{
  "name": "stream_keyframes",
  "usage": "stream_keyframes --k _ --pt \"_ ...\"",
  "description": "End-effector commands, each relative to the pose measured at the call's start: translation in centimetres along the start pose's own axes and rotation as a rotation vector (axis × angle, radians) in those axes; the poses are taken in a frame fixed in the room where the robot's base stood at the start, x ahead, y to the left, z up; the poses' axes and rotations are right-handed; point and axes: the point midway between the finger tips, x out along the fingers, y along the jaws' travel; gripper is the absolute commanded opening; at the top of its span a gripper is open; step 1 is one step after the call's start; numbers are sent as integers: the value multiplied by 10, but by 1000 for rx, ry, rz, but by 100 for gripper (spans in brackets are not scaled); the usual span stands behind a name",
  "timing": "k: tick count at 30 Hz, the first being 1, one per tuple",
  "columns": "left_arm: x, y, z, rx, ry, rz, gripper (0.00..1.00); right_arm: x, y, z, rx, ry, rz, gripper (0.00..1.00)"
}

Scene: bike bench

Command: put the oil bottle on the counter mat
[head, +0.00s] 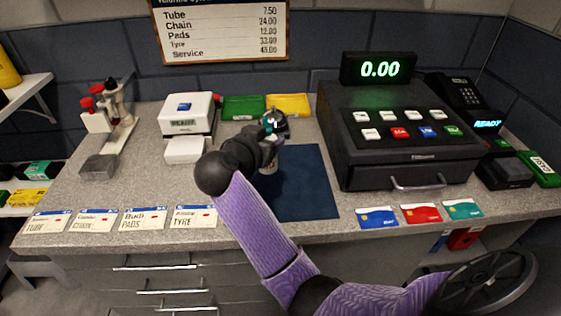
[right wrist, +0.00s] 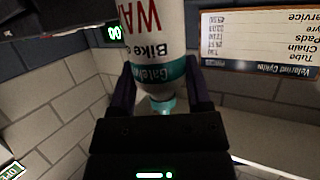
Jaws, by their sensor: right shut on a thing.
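The oil bottle (right wrist: 150,35) is white with a teal band and teal neck, and its label is partly cut off in the right wrist view. My right gripper (right wrist: 162,100) is shut on it near the neck end. My left gripper is out of view.
The cash register (head: 400,135) stands right of the mat. A white card reader-like box (head: 187,112), green tray (head: 243,107) and yellow tray (head: 288,104) stand behind and left. Price cards (head: 145,218) and coloured cards (head: 420,213) line the front edge. The mat's right part is clear.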

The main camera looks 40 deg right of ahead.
Motion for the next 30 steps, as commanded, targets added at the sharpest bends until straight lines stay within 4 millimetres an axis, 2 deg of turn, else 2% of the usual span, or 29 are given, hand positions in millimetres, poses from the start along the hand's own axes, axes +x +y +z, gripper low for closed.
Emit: stream_keyframes --k 1,8,12,22,23,27,30 --pt "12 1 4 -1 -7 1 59 7 0 20 -8 -2 3 0" --pt "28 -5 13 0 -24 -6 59 19 0 54 -6 -1 1 0" --pt "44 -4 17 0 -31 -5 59 30 0 83 -7 0 0 0" --pt "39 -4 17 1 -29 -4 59 30 0 83 -4 0 0 0" --pt "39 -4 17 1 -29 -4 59 30 0 83 -3 0 0 67" --pt "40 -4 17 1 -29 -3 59 30 0 83 -3 0 -1 97" --pt "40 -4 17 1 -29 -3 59 30 0 83 -3 0 -1 98"
